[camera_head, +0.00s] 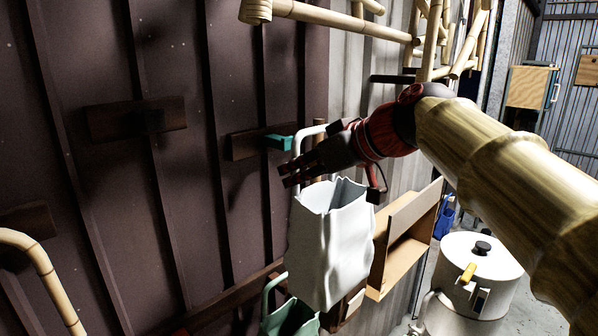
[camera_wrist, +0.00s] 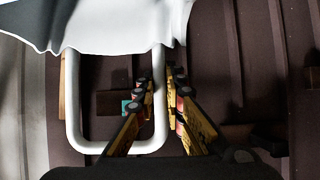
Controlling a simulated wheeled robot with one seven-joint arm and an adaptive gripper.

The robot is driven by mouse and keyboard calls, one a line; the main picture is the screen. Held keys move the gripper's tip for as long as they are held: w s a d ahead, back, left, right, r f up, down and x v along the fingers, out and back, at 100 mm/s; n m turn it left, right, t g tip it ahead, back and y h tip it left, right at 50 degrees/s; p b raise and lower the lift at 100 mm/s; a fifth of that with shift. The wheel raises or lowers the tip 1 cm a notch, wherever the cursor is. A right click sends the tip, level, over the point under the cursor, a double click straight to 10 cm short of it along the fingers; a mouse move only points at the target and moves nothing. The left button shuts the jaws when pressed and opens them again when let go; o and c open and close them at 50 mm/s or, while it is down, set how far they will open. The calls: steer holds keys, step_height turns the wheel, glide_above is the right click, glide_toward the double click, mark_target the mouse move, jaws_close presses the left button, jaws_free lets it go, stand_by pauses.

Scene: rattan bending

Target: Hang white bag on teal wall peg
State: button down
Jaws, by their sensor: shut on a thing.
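The white bag (camera_head: 332,245) hangs upright below my gripper (camera_head: 292,174) in the head view. In the wrist view my gripper (camera_wrist: 161,82) is shut on the right side bar of the bag's white handle (camera_wrist: 72,105), and the bag's edge (camera_wrist: 110,22) fills the top. The teal peg (camera_head: 279,142) sticks out from a dark wooden block on the wall, just left of the handle in the head view. In the wrist view the teal peg (camera_wrist: 127,106) shows inside the handle's outline, partly hidden by a finger. I cannot tell whether peg and handle touch.
Another wooden block (camera_head: 135,120) is on the brown wall at left. A green bag (camera_head: 290,318) is below the white bag. An open wooden box (camera_head: 405,240) and a white pot (camera_head: 478,265) stand to the right. Bamboo poles (camera_head: 340,20) cross above.

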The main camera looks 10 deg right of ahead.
mark_target(298, 153)
steer(key=w+a+f+p, duration=0.2)
steer(key=w+a, duration=0.3)
steer(key=w, duration=0.3)
steer(key=shift+w+a+p, duration=0.15)
steer(key=shift+a+p, duration=0.2)
steer(key=shift+p, duration=0.2)
stand_by(0.5)
steer(key=shift+f, duration=0.1)
stand_by(0.5)
steer(key=c, duration=1.8)
jaws_free()
steer(key=v, duration=1.2)
